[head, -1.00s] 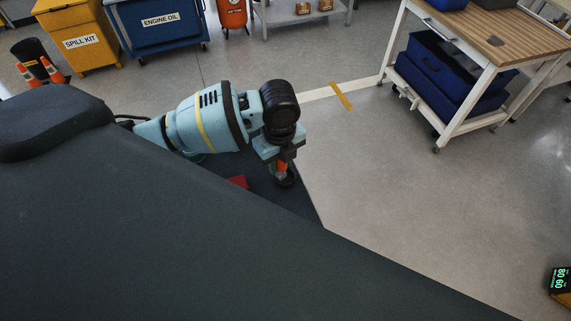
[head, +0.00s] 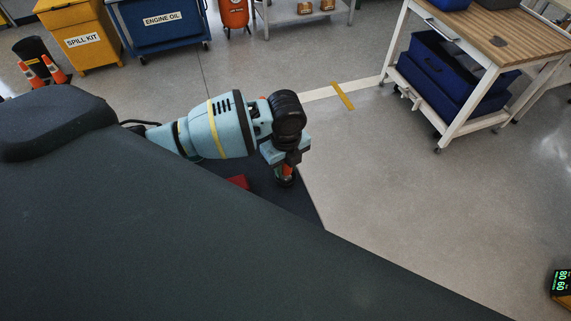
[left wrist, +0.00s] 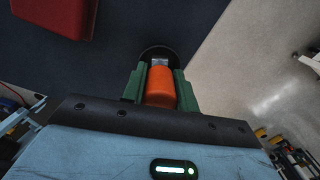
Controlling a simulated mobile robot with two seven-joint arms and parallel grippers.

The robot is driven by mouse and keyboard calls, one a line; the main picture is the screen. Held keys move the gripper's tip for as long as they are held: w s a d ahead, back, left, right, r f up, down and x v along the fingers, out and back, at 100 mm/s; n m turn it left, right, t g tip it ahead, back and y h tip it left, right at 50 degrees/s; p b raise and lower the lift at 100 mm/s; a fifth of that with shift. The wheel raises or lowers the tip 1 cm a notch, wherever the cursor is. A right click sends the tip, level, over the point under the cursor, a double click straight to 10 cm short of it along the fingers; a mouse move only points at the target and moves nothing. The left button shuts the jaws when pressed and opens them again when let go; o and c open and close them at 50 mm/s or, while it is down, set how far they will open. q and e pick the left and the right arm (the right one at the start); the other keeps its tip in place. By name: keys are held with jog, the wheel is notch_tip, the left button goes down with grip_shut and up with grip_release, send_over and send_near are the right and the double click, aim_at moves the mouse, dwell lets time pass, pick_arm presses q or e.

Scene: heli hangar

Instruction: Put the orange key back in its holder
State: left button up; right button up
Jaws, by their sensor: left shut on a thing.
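My left gripper (head: 286,172) is shut on the orange key (head: 287,169), at the edge of a dark surface. In the left wrist view the orange key (left wrist: 161,86) sits between the green fingers of my left gripper (left wrist: 160,88). A dark round piece (left wrist: 158,54) with a grey metal part in it lies just beyond the key; it may be the holder. Whether the key is in it or only above it I cannot tell. My right gripper is not in view.
A red block (head: 238,182) lies on the dark surface (head: 262,177) left of the gripper; it also shows in the left wrist view (left wrist: 55,14). A workbench (head: 487,55) with blue cases stands at the right. The floor between is clear.

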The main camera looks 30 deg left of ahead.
pick_arm(q)
jog(key=o, duration=1.1)
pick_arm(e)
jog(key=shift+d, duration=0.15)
pick_arm(q)
jog(key=shift+r, duration=0.1)
notch_tip(320, 180, up, 11)
jog(key=shift+f+p, duration=0.2)
jog(key=shift+p, duration=0.35)
jog(key=shift+r, duration=0.65)
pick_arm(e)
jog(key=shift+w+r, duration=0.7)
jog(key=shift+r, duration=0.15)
pick_arm(q)
jog(key=shift+s, duration=0.1)
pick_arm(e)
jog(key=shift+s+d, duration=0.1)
